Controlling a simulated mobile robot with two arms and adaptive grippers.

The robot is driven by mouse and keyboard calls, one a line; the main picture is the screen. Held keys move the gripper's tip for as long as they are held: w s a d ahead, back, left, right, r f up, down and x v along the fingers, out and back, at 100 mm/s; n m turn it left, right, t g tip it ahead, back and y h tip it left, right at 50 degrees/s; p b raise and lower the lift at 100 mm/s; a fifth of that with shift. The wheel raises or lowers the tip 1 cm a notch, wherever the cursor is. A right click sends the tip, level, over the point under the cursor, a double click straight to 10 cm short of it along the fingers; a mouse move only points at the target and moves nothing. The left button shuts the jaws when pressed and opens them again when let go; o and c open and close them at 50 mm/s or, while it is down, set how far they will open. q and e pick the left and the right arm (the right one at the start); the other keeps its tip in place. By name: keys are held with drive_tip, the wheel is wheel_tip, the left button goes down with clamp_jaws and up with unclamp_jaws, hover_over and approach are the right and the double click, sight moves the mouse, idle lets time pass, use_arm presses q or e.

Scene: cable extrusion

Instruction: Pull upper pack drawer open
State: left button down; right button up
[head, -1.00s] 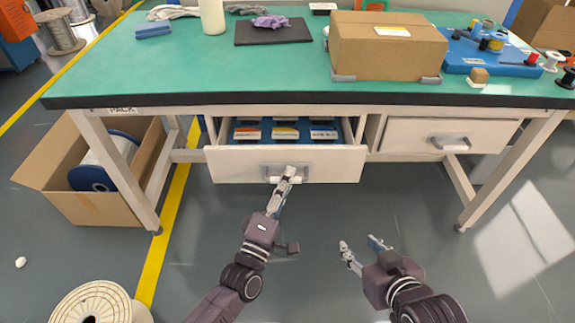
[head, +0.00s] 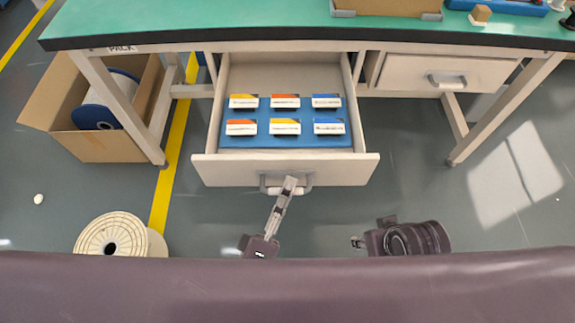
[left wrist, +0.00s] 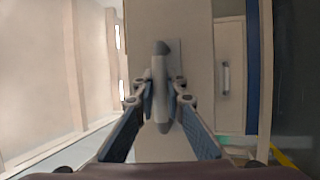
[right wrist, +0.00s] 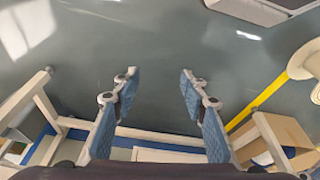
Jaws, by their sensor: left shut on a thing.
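The upper pack drawer (head: 285,171) stands pulled out from under the bench, left of the middle. Inside it a blue insert (head: 300,141) carries several small labelled boxes in two rows. My left gripper (head: 286,187) is at the drawer's front and shut on its handle (head: 305,182); the left wrist view shows the handle (left wrist: 161,85) between the fingers. My right gripper (head: 358,242) is low in front of the bench, apart from the drawer. In the right wrist view its fingers (right wrist: 160,85) are spread with only floor between them.
The green-topped bench (head: 200,25) runs above the drawer. A second drawer (head: 410,75) to the right is closed. A cardboard box (head: 110,145) with a spool stands at left, and a cream spool (head: 105,235) stands on the floor at lower left.

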use_arm(q)
drive_tip(key=shift+s, duration=0.85)
drive_tip(key=c, duration=2)
unclamp_jaws()
drive_tip(key=shift+o, duration=0.2)
drive_tip(key=v, duration=1.2)
